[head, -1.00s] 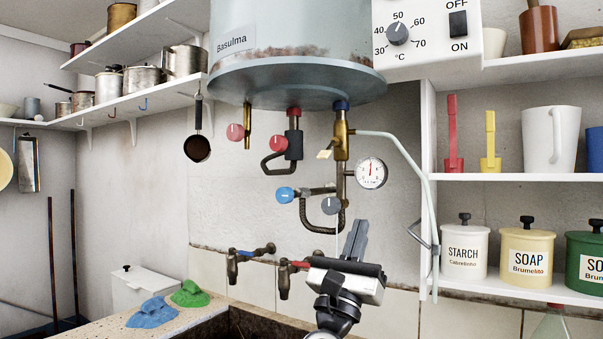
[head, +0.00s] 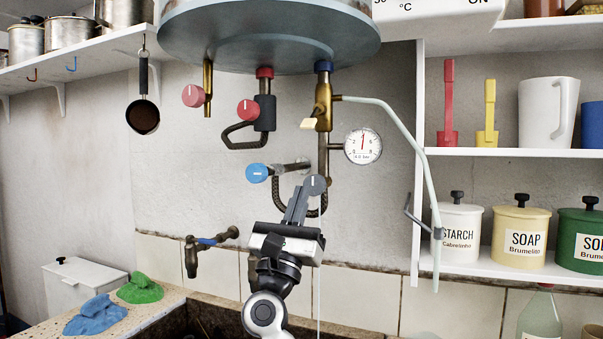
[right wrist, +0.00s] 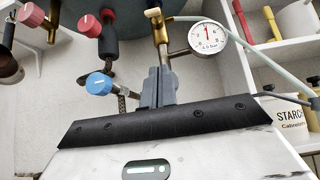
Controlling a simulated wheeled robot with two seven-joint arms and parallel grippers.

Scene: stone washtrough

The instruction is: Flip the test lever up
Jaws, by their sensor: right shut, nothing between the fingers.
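The likely test lever is a small cream tab (head: 310,124) on the left side of the brass valve (head: 323,100) under the boiler. It points left and slightly down. In the right wrist view the tab (right wrist: 152,13) shows near the top edge. My left gripper is out of view.
A pressure gauge (head: 362,146) sits right of the pipe, and a pale tube (head: 405,130) curves down beyond it. A blue knob (head: 257,173) and red knobs (head: 248,110) are left. The boiler (head: 268,40) hangs overhead. A stone trough edge (head: 150,312) lies below.

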